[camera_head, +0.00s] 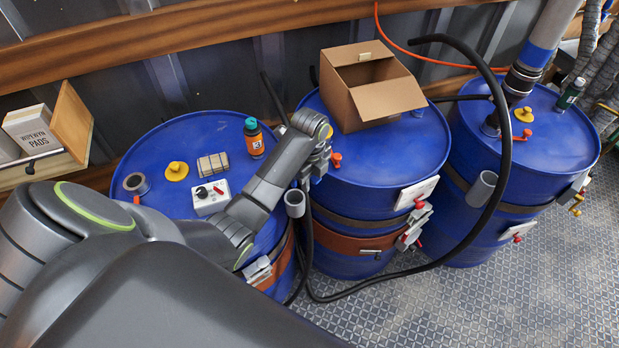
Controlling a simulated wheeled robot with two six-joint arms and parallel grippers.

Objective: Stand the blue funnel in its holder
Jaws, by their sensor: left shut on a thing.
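My left gripper (319,160) is at the left edge of the middle drum's top, below the cardboard box. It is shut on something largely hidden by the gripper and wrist. A small patch of blue (317,172) at the fingers looks like part of the blue funnel, but it blends with the blue drum behind it. A grey open cup (295,204), likely the holder, is fixed between the left and middle drums, just below and left of the gripper. A similar grey cup (482,188) is on the right drum. My right gripper is not in view.
The left drum (205,130) carries an orange bottle (254,138), a yellow cap (176,171), a tape roll (136,184) and a white switch box (211,197). An open cardboard box (368,88) stands on the middle drum (365,188). A black hose (508,140) loops before the right drum (550,135).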

